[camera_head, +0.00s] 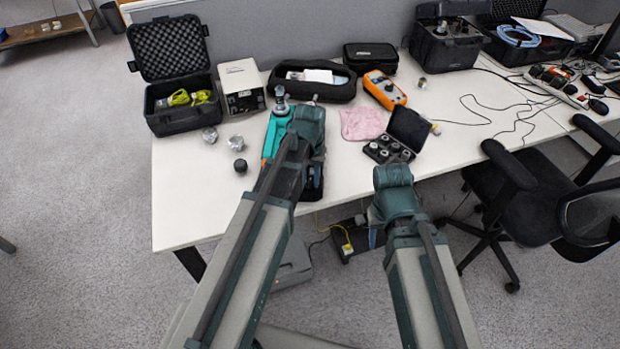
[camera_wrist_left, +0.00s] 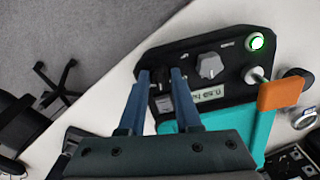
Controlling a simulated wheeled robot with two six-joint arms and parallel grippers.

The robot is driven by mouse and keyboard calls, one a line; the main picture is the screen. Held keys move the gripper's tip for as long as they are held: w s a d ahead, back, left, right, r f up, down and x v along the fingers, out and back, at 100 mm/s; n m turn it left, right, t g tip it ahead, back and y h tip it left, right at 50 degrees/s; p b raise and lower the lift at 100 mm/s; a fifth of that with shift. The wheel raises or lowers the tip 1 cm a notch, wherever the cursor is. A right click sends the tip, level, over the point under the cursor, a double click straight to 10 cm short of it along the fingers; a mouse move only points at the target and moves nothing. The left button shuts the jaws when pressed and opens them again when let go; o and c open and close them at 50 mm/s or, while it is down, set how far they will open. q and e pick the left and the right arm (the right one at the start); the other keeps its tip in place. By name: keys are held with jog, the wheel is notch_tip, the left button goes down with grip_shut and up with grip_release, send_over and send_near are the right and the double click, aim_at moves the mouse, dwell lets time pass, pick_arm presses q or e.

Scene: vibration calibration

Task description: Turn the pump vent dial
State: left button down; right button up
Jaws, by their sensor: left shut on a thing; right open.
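The teal pump (camera_head: 275,138) stands on the white table, largely behind my left arm in the head view. In the left wrist view its black panel (camera_wrist_left: 235,68) has a grey pointer knob (camera_wrist_left: 209,66), a small display (camera_wrist_left: 209,94), a green-lit button (camera_wrist_left: 256,42) and an orange-handled lever (camera_wrist_left: 281,95). My left gripper (camera_wrist_left: 160,74) is at the panel's left end, shut on a small dark dial, which its fingers partly hide. My right gripper (camera_head: 377,236) hangs off the table's front edge, open, its fingers mostly hidden by the arm.
Loose metal parts (camera_head: 210,135) and a black cap (camera_head: 240,166) lie left of the pump. A pink cloth (camera_head: 362,124), an orange meter (camera_head: 384,90) and an open black case of weights (camera_head: 390,152) lie right. An office chair (camera_head: 520,195) stands at the front right.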

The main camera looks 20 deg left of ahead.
aim_at(310, 180)
pick_arm(q)
jog(key=m, duration=0.6)
jog(key=shift+m, duration=0.3)
dwell(0.4)
jog(key=c, duration=0.6)
grip_release()
notch_tip(310, 180, up, 14)
jog(key=p, duration=1.3)
jog(key=shift+p, duration=0.4)
jog(key=shift+f, duration=0.15)
